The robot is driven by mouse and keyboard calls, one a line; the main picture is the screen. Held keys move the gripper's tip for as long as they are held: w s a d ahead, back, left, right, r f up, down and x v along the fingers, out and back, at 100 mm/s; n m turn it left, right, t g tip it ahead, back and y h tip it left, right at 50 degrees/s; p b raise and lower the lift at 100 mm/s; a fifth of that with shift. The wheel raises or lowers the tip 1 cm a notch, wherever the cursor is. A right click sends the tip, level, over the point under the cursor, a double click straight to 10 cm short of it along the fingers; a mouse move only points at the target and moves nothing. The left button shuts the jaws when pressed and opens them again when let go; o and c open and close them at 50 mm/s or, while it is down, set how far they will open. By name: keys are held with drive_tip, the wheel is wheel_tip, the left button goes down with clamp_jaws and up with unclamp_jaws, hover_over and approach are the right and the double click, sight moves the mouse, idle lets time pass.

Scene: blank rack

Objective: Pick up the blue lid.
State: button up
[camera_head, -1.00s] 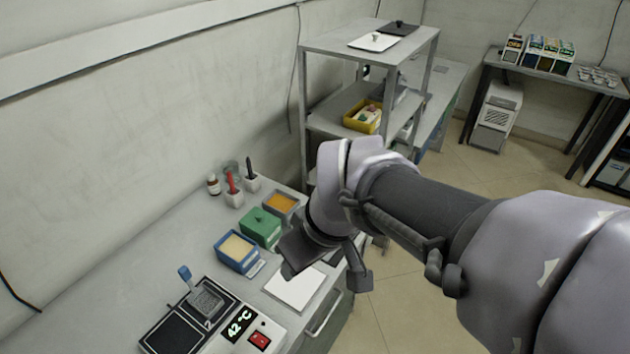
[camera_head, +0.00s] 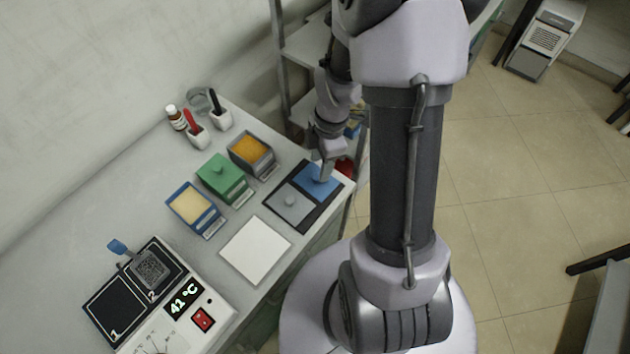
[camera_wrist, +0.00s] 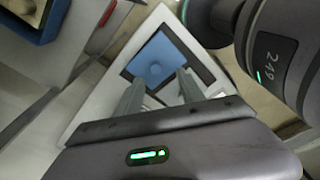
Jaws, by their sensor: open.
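The blue lid (camera_head: 312,187) lies flat on a black mat (camera_head: 316,213) at the right edge of the bench, beside a grey lid (camera_head: 289,206). It has a round knob in its middle. In the wrist view the blue lid (camera_wrist: 174,52) shows just beyond my fingertips, with its knob between the lines of the two fingers. My gripper (camera_wrist: 158,78) is open and empty. In the head view my gripper (camera_head: 326,168) is over the far right part of the blue lid, and partly covers it. The exact gap between fingertips and knob cannot be told.
A green-lidded box (camera_head: 221,178), an orange-filled box (camera_head: 252,153) and a blue box with yellow contents (camera_head: 193,207) stand left of the mat. A white sheet (camera_head: 256,250) lies in front. A hot plate (camera_head: 189,299) is at lower left. A rack stands behind.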

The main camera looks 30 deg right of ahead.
sight(316, 176)
drive_tip(key=f+b, duration=0.1)
drive_tip(key=f, duration=0.3)
drive_tip(key=w+f+b, duration=0.1)
drive_tip(key=f, duration=0.1)
drive_tip(key=shift+a+b, duration=0.2)
drive_tip(key=shift+b, duration=0.15)
drive_tip(key=shift+r, duration=0.15)
clamp_jaws()
